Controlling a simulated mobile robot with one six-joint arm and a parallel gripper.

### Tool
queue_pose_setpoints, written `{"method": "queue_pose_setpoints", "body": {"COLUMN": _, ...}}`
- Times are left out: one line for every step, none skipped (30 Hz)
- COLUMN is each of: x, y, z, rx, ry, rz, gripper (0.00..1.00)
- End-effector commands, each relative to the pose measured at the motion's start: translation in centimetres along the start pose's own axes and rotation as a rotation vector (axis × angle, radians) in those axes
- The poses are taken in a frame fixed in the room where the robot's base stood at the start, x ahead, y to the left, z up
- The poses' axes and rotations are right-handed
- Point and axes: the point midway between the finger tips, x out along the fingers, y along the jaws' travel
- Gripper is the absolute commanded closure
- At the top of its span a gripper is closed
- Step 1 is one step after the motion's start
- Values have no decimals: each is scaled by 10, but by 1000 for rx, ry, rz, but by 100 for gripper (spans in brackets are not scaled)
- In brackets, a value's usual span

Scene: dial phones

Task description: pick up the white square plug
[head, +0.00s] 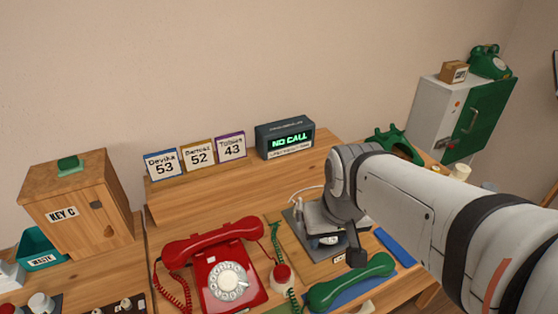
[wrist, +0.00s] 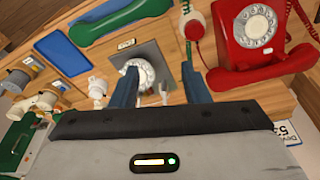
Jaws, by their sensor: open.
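My gripper (wrist: 160,67) is open, its two blue fingers apart over a grey square plate (wrist: 168,54) in the wrist view. Between the fingers is a round white part with a cord-like shape (wrist: 140,74); a small white piece (wrist: 163,92) shows below it. Another small white piece (wrist: 97,88) stands just left of the left finger. I cannot tell which of these is the white square plug. In the head view my arm hides much of the grey plate (head: 297,222), and the fingers show only partly. A white block (head: 11,274) is cut off at the far left edge.
A red dial phone (head: 228,282) stands left of the plate, with a green handset (head: 350,281) in front. A blue strip (head: 395,246) lies to the right.

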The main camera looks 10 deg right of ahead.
Motion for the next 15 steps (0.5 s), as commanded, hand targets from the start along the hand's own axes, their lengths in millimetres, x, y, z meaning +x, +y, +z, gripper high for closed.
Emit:
{"method": "queue_pose_setpoints", "body": {"x": 0, "y": 0, "z": -8, "rx": -7, "ry": -9, "rz": 0, "gripper": 58}}
{"method": "queue_pose_setpoints", "body": {"x": 0, "y": 3, "z": -15, "rx": -6, "ry": -15, "rz": 1, "gripper": 58}}
{"method": "queue_pose_setpoints", "body": {"x": 0, "y": 4, "z": -24, "rx": -15, "ry": -24, "rz": 1, "gripper": 58}}
{"method": "queue_pose_setpoints", "body": {"x": 1, "y": 5, "z": -33, "rx": -23, "ry": -30, "rz": 1, "gripper": 58}}
{"method": "queue_pose_setpoints", "body": {"x": 3, "y": 5, "z": -42, "rx": -32, "ry": -38, "rz": 0, "gripper": 58}}
{"method": "queue_pose_setpoints", "body": {"x": 6, "y": 5, "z": -54, "rx": -46, "ry": -48, "rz": -1, "gripper": 58}}
{"method": "queue_pose_setpoints", "body": {"x": 8, "y": 5, "z": -64, "rx": -56, "ry": -55, "rz": -1, "gripper": 58}}
{"method": "queue_pose_setpoints", "body": {"x": 11, "y": 6, "z": -74, "rx": -66, "ry": -63, "rz": -2, "gripper": 58}}
{"method": "queue_pose_setpoints", "body": {"x": 16, "y": 6, "z": -87, "rx": -82, "ry": -74, "rz": -3, "gripper": 58}}
{"method": "queue_pose_setpoints", "body": {"x": 20, "y": 6, "z": -96, "rx": -92, "ry": -82, "rz": -4, "gripper": 58}}
{"method": "queue_pose_setpoints", "body": {"x": 24, "y": 6, "z": -106, "rx": -102, "ry": -90, "rz": -6, "gripper": 58}}
{"method": "queue_pose_setpoints", "body": {"x": 30, "y": 6, "z": -118, "rx": -117, "ry": -100, "rz": -7, "gripper": 58}}
{"method": "queue_pose_setpoints", "body": {"x": 36, "y": 7, "z": -127, "rx": -126, "ry": -107, "rz": -8, "gripper": 58}}
{"method": "queue_pose_setpoints", "body": {"x": 41, "y": 7, "z": -136, "rx": -137, "ry": -114, "rz": -10, "gripper": 58}}
{"method": "queue_pose_setpoints", "body": {"x": 50, "y": 7, "z": -148, "rx": -151, "ry": -125, "rz": -11, "gripper": 58}}
